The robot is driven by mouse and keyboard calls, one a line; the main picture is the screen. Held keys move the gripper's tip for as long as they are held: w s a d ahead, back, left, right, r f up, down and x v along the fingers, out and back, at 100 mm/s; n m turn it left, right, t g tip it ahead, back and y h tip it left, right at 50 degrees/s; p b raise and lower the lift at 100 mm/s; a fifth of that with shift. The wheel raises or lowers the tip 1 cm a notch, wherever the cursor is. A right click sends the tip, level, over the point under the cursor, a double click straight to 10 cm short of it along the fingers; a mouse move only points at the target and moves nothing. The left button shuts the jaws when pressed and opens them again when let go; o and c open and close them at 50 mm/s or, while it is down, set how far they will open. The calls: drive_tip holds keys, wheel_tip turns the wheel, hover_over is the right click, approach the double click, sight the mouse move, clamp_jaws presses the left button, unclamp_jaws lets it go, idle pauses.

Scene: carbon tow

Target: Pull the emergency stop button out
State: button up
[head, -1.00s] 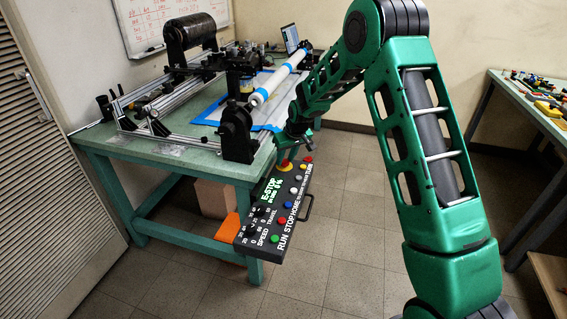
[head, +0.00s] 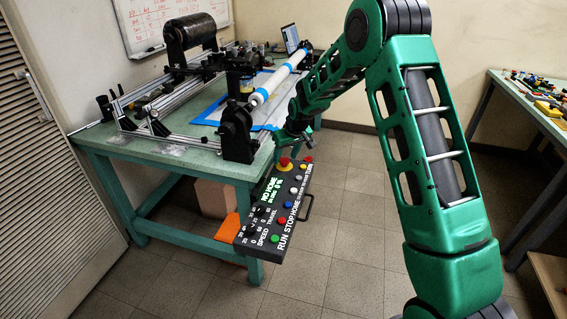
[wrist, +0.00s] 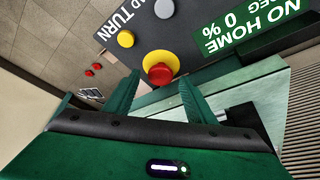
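The emergency stop button (head: 284,161) is a red knob on a yellow round base, at the far end of the dark control panel (head: 283,245). In the wrist view the red knob (wrist: 160,73) stands out from its yellow base (wrist: 158,62). My gripper (wrist: 158,80) is open, its two green fingers apart, with the knob beyond and between their tips; a gap shows on each side. In the head view my gripper (head: 294,137) is above the button, its fingers small and unclear. The green display (head: 268,192) reads "NO HOME" and 0 %.
The panel also carries a yellow button (wrist: 126,38), a grey button (wrist: 164,8), coloured buttons and a handle (head: 308,206). It hangs at the corner of the green workbench (head: 170,160), which holds the winding machine. The floor to the right is open.

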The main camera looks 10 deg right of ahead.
drive_tip(key=v, duration=0.6)
idle(0.6)
drive_tip(key=shift+s, duration=0.1)
drive_tip(key=s+d+r+m+g+h, duration=0.1)
drive_tip(key=s+d+r, duration=0.35)
drive_tip(key=s, duration=0.25)
drive_tip(key=s+d+r+m, duration=0.2)
drive_tip(key=s+d+r, duration=0.1)
drive_tip(key=s+d, duration=0.4)
drive_tip(key=s+d+r+m+g+h, duration=0.1)
drive_tip(key=s+d+r, duration=0.35)
drive_tip(key=s, duration=0.35)
drive_tip(key=s+d+m+g, duration=0.1)
drive_tip(key=s+m, duration=0.1)
drive_tip(key=s, duration=1.3)
drive_tip(key=s+d+m+g+y, duration=0.1)
drive_tip(key=s+m, duration=0.2)
drive_tip(key=s, duration=1.2)
drive_tip(key=shift+s+d, duration=0.35)
drive_tip(key=shift+d, duration=0.05)
